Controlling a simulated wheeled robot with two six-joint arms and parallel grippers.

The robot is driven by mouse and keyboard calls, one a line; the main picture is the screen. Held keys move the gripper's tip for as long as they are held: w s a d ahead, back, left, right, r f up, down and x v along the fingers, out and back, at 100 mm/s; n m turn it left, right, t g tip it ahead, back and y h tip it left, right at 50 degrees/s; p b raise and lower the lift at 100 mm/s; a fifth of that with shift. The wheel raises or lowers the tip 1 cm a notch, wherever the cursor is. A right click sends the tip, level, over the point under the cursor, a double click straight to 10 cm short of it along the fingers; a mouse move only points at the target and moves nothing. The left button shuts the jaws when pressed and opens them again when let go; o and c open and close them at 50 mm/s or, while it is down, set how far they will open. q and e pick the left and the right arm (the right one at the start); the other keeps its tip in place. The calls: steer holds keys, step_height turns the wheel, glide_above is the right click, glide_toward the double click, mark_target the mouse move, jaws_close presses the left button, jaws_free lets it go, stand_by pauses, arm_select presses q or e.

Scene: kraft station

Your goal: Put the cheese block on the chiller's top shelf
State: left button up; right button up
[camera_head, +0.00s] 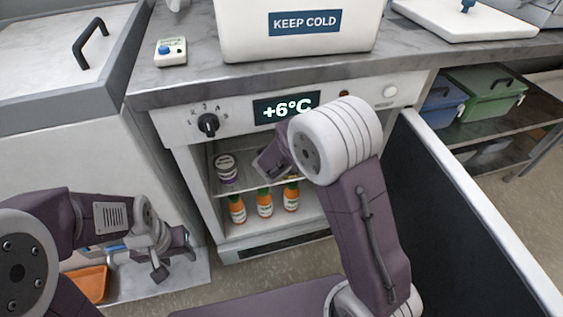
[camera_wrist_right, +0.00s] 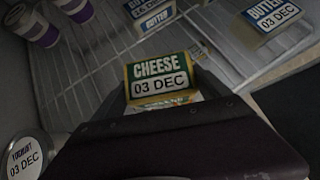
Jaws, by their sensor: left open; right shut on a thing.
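The cheese block (camera_wrist_right: 160,77), with a green and yellow label reading "CHEESE 03 DEC", is between the fingers of my right gripper (camera_wrist_right: 163,92) in the right wrist view. The chiller (camera_head: 180,125) stands open, and my right wrist reaches into its upper compartment, above the wire top shelf (camera_head: 240,183). In the head view my right arm hides the cheese. In the wrist view the wire shelf (camera_wrist_right: 95,85) spreads beyond the block; I cannot tell whether the block touches it. My left gripper (camera_head: 176,257) is open and empty at the lower left, outside the chiller.
Butter packs (camera_wrist_right: 150,14) stand on the shelf behind the cheese and another (camera_wrist_right: 270,20) at right. Purple-banded tubs (camera_wrist_right: 40,28) are at left, a yoghurt tub (camera_wrist_right: 22,158) nearer. Orange bottles (camera_head: 264,204) stand below. The open door (camera_head: 465,200) bounds the right side.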

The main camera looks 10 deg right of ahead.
steer(key=shift+f, duration=0.2)
steer(key=o, duration=1.5)
steer(key=shift+r, duration=0.1)
steer(key=shift+c, duration=0.2)
